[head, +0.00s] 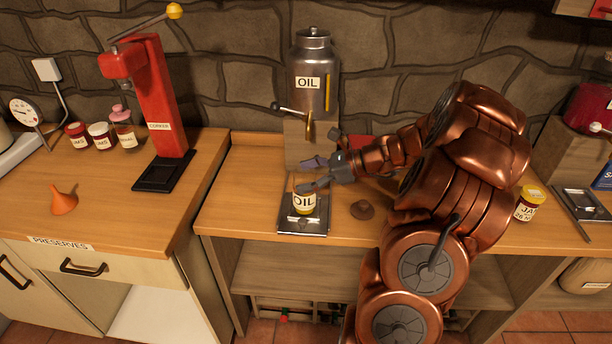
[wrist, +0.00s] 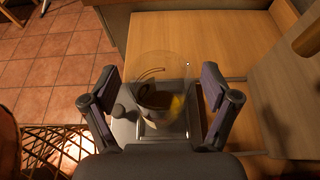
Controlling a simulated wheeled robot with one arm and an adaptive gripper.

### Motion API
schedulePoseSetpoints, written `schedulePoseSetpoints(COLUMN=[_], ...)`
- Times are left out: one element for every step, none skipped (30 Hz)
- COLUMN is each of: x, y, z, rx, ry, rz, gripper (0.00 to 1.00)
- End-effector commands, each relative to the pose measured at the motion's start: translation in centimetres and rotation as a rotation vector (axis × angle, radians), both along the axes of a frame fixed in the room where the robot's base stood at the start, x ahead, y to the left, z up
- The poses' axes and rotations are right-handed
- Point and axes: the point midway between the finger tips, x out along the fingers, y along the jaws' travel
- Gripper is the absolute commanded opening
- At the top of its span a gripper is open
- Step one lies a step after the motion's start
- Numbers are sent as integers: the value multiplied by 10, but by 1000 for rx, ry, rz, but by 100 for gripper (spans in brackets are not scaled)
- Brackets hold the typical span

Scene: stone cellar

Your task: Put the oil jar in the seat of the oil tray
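The oil jar (head: 304,204) is clear glass with a white OIL label and yellow contents. It stands upright on the dark metal oil tray (head: 316,226) near the bench's front edge. In the wrist view the jar (wrist: 160,75) is between my fingers, with gaps on both sides. The tray (wrist: 124,130) shows below it. I cannot tell whether the jar's base is fully down in the seat. My gripper (head: 311,174) is open around or just behind the jar, its fingers apart and not visibly touching it.
A steel oil dispenser (head: 313,80) with a tap stands on a block (head: 298,143) behind the tray. A small brown piece (head: 362,209) lies right of the tray. A jam jar (head: 528,203) stands farther right. A red corking press (head: 157,105) and orange funnel (head: 63,201) are left.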

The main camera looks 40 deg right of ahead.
Motion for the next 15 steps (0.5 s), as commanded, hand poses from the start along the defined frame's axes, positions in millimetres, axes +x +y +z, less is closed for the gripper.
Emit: schedulePoseSetpoints(x=[0,0,0,0,0,0,0,0,0,-1,-3,-6,-8,-11,-15], y=[0,0,0,0,0,0,0,0,0,-2,-4,-8,-11,-15,-20], z=[0,0,0,0,0,0,1,2,3,4,5,7,8,10,12], rx=[0,0,0,0,0,0,0,0,0,0,-1,-2,-2,-3,-5], ry=[0,0,0,0,0,0,0,0,0,0,-1,-2,-2,-4,-3], rz=[0,0,0,0,0,0,0,0,0,-1,-1,-1,-2,-3,-5], gripper=[87,87,87,87,87,87,87,87,87,87,87,87,87,87,87])
